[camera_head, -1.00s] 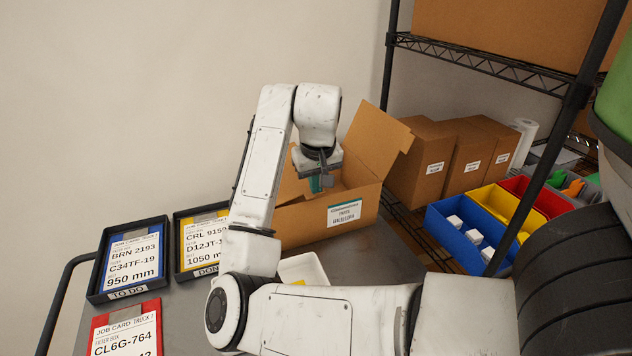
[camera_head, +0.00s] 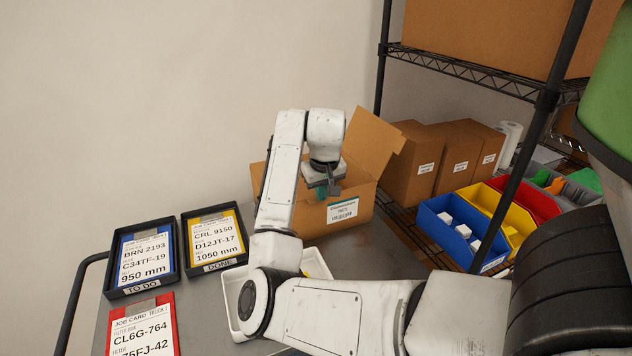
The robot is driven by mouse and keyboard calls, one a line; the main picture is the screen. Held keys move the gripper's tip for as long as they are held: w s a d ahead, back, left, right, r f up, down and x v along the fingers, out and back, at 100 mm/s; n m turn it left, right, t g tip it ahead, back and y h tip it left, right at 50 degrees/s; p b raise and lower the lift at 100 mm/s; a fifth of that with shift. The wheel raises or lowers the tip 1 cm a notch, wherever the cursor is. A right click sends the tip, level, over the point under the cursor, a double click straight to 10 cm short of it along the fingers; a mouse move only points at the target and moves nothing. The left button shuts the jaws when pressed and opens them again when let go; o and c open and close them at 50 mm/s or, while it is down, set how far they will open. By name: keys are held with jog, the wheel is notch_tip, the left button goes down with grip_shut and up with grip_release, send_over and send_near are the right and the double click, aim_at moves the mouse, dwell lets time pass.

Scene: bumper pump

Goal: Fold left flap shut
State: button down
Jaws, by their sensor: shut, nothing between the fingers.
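An open cardboard box (camera_head: 306,218) with a white and teal label stands on the grey cart top. Its right flap (camera_head: 372,142) stands up, tilted outward. The left flap (camera_head: 256,180) shows only as a small brown edge left of my arm; my arm hides most of that side, so its angle is unclear. My gripper (camera_head: 331,192) points down over the box opening, near its front wall. It is shut and holds nothing. Something teal (camera_head: 321,192) shows beside the fingers; I cannot tell whether it lies in the box.
A blue-card tray (camera_head: 143,292) and a yellow-card tray (camera_head: 243,258) lie left on the cart (camera_head: 362,264), with a red job card (camera_head: 143,328) in front. A white tray (camera_head: 233,292) is partly behind my arm. The shelf post (camera_head: 520,150) and bins (camera_head: 458,232) stand right.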

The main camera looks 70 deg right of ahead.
jog(key=shift+r, duration=0.15)
jog(key=shift+d+r+p, duration=0.1)
jog(key=shift+r+p, duration=0.55)
jog(key=shift+p, duration=0.4)
notch_tip(320, 180, up, 4)
jog(key=p, duration=0.4)
jog(key=s+d+v, duration=0.1)
jog(key=v, duration=0.8)
jog(key=shift+s+r, duration=0.4)
jog(key=shift+s, duration=0.05)
jog(key=shift+d+f, duration=0.1)
